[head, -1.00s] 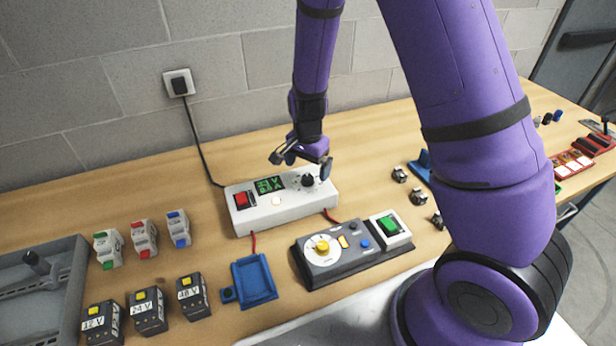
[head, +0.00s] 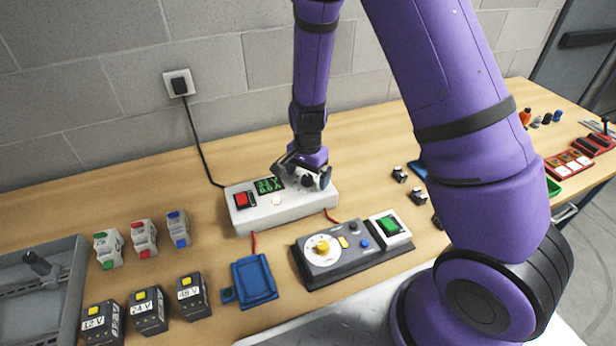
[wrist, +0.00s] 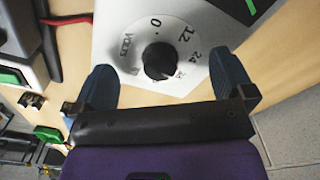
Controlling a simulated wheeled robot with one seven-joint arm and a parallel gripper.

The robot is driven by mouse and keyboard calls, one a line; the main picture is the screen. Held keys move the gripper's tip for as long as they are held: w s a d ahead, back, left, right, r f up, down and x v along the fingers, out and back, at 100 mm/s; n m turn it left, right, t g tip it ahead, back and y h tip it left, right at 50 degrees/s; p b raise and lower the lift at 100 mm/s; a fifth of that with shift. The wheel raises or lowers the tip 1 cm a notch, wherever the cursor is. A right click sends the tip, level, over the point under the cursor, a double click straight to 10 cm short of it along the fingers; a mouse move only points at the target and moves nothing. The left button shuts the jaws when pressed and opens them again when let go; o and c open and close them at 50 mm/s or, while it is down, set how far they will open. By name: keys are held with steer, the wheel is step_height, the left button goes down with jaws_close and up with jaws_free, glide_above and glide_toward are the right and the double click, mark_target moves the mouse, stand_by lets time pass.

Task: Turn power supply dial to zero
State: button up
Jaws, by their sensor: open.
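The white power supply (head: 290,214) stands on the bench near the wall, with a red switch (head: 241,199) and a green-lit display (head: 269,185). Its black dial (head: 307,180) is at the right end of its top. In the wrist view the dial (wrist: 159,60) sits on a round scale marked 0, 12, 24 and VOLTS; its pointer looks turned away from 0, toward the lower right. My gripper (head: 303,180) is open over the dial. In the wrist view its blue fingertips (wrist: 165,80) stand on either side of the dial, apart from it.
A dark control box (head: 350,252) with a yellow knob and green switch stands in front. Several breakers and batteries stand at the left. A black cable (head: 201,145) runs to the wall socket (head: 179,84).

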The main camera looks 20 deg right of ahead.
mark_target(307, 177)
steer(key=c, duration=1.5)
steer(key=n, duration=0.4)
steer(key=shift+n, duration=0.4)
steer(key=n, duration=0.8)
steer(key=shift+n, duration=0.4)
steer(key=n, duration=0.5)
steer(key=o, duration=0.4)
steer(key=shift+n, duration=0.6)
steer(key=o, duration=1.1)
steer(key=shift+r, duration=3.55)
